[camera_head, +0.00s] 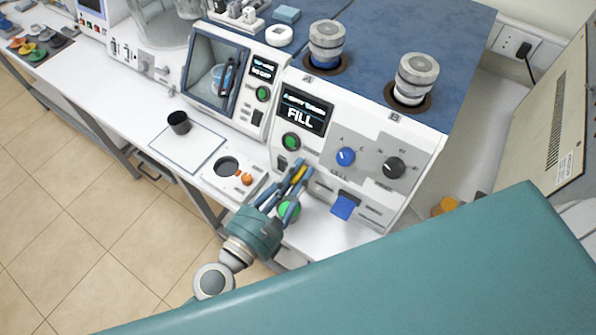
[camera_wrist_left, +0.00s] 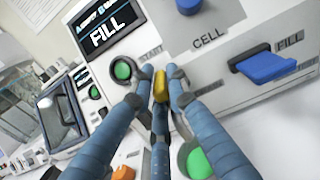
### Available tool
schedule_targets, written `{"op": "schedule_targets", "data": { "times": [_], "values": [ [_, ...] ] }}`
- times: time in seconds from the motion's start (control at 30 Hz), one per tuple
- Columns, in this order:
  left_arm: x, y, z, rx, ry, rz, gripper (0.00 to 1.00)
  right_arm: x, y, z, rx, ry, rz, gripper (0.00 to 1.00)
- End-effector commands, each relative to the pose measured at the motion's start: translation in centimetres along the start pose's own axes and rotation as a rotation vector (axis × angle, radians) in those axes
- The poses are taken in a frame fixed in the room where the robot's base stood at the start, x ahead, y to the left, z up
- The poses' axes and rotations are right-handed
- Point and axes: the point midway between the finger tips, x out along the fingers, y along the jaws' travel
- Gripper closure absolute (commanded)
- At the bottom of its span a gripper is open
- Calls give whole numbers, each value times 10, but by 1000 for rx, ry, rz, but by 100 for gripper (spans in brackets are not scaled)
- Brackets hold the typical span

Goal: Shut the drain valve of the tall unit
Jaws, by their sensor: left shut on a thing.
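The tall unit (camera_head: 325,160) is a white machine with a display (camera_head: 305,110) reading "FILL". My left gripper (camera_head: 298,175) is at its lower left front, with its blue fingers closed around a small yellow handle (camera_head: 299,172). The handle shows between the fingertips in the left wrist view (camera_wrist_left: 160,85); I take it for the drain valve. Most of it is hidden by the fingers, so its exact turn cannot be told. A blue lever (camera_head: 345,207) labelled "FILL" sits to the right and also shows in the left wrist view (camera_wrist_left: 262,68). My right gripper is not in view.
A green button (camera_head: 291,142) is above the fingers, and another green round part (camera_head: 289,210) is just below them. A blue knob (camera_head: 345,156) and a black knob (camera_head: 393,168) are on the panel. A dark cup (camera_head: 179,122) stands on the bench to the left.

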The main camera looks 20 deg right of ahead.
Motion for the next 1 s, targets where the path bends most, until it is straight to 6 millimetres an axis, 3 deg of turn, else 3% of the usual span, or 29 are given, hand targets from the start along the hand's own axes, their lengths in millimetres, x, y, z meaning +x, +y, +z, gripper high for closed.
{"op": "schedule_targets", "data": {
  "times": [0.37,1.0],
  "values": [
    [1,0,0,5,-6,-123,100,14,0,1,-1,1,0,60],
    [2,0,-1,7,-9,-701,100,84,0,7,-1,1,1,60]
  ]
}}
